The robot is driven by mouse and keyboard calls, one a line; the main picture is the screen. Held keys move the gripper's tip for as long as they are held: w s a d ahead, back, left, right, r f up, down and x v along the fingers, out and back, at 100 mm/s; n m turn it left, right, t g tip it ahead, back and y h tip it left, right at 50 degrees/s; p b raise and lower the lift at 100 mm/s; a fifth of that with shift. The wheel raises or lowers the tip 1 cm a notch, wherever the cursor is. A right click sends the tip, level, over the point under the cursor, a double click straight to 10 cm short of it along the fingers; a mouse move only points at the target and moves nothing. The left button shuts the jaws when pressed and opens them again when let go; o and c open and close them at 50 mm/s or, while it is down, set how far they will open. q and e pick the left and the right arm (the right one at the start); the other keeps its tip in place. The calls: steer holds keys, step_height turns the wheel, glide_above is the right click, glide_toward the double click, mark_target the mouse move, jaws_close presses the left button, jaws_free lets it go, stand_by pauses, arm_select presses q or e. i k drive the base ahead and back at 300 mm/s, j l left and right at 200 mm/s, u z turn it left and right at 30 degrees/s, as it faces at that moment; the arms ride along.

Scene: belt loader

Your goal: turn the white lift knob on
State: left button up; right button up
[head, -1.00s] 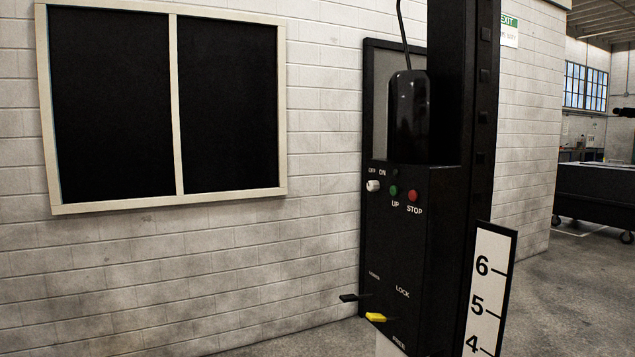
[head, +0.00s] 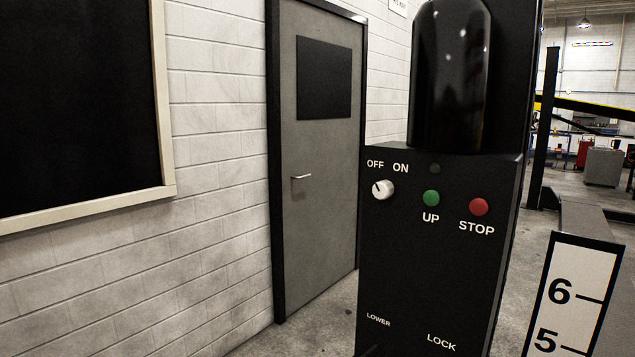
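The white lift knob (head: 382,189) is on the upper left of the black control box (head: 425,265), below the labels OFF and ON. Its dark pointer mark tilts up and left, toward OFF. To its right are a green UP button (head: 431,198) and a red STOP button (head: 478,207). A small dark round lamp (head: 435,168) sits above the green button and looks unlit. Neither of my grippers shows in the head view.
A grey door (head: 318,150) with a lever handle stands in the white brick wall behind the box. A white height scale (head: 575,295) stands at the lower right. Bare concrete floor (head: 300,335) shows left of the box. A black cylindrical housing (head: 450,75) tops the box.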

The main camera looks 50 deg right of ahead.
mark_target(382, 189)
steer(key=i+z, duration=0.3)
steer(key=i+j+z, duration=0.3)
steer(key=i, duration=0.15)
steer(key=i+j+z, duration=0.15)
steer(key=i+z, duration=0.15)
steer(key=i, duration=0.05)
